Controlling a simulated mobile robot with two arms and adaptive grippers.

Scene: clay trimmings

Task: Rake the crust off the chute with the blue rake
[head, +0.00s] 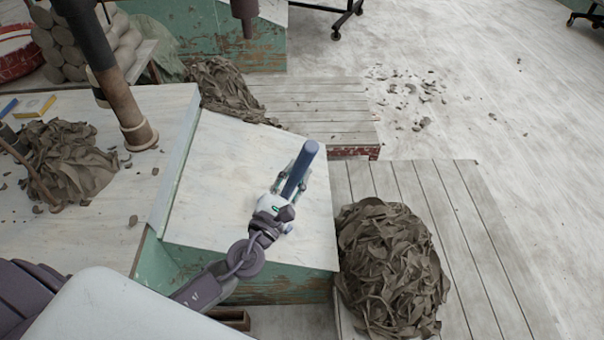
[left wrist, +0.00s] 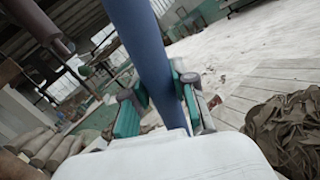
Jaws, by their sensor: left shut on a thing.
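My left gripper (head: 290,185) is shut on the blue rake (head: 303,160) over the right part of the sloping pale chute (head: 215,180). Only the thick blue handle shows, its end pointing up and away. In the left wrist view the handle (left wrist: 143,50) runs between the two green-padded fingers (left wrist: 160,105). The rake's head is not seen. The visible chute surface looks bare and pale, and I cannot make out a crust on it. Grey-brown clay trimmings (head: 225,92) lie at its far edge. My right gripper is not in view.
A big heap of trimmings (head: 390,270) lies on planks right of the chute. The left bench (head: 115,225) holds another heap (head: 68,160) and an upright brown post (head: 130,115). Scraps (head: 410,95) lie on the far floor. The floor at right is mostly clear.

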